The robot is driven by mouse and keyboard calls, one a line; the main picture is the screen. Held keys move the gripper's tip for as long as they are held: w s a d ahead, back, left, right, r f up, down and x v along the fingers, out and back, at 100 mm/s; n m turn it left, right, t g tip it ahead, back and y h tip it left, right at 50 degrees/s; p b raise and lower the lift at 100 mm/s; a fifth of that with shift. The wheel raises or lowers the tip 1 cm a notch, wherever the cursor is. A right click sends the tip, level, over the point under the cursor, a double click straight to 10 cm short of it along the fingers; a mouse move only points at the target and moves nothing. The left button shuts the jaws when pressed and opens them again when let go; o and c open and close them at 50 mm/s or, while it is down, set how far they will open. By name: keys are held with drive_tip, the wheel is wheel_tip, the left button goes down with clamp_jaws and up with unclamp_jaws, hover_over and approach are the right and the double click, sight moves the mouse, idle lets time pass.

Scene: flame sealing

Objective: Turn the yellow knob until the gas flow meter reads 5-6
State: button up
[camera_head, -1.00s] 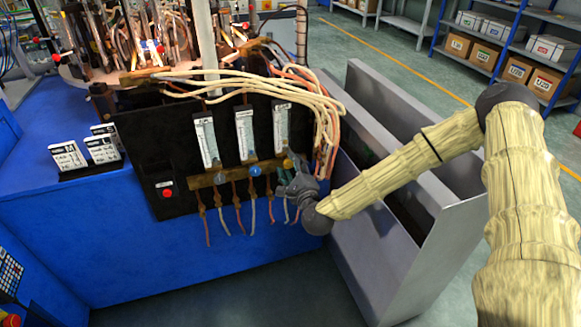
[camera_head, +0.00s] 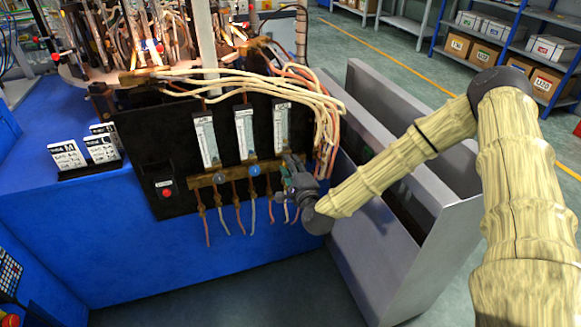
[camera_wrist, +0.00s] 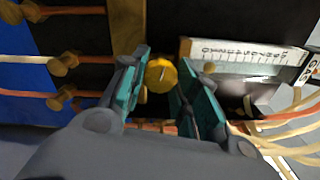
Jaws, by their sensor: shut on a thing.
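The yellow knob (camera_wrist: 161,75) shows in the wrist view between the two teal-padded fingers of my gripper (camera_wrist: 160,88). My gripper is shut on the knob. In the head view my gripper (camera_head: 291,170) is at the lower right of the black panel (camera_head: 150,150) and hides the knob. The gas flow meter above it (camera_head: 281,127) is a pale upright tube. In the wrist view this meter (camera_wrist: 245,57) lies sideways with a scale; its reading is too small to tell.
Two other flow meters (camera_head: 206,141) (camera_head: 245,133) stand to the left, with a grey knob (camera_head: 221,178) and a blue knob (camera_head: 254,170) below them. Pale and orange hoses (camera_head: 315,105) hang close to the right of the panel. A grey metal bin (camera_head: 400,240) stands under my arm.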

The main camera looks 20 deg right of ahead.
drive_tip(key=shift+f+n, duration=0.1)
drive_tip(key=shift+n, duration=7.7)
drive_tip(key=o, duration=1)
drive_tip(key=shift+o, duration=0.2)
drive_tip(key=s, duration=1.2)
drive_tip(key=shift+d, duration=0.3)
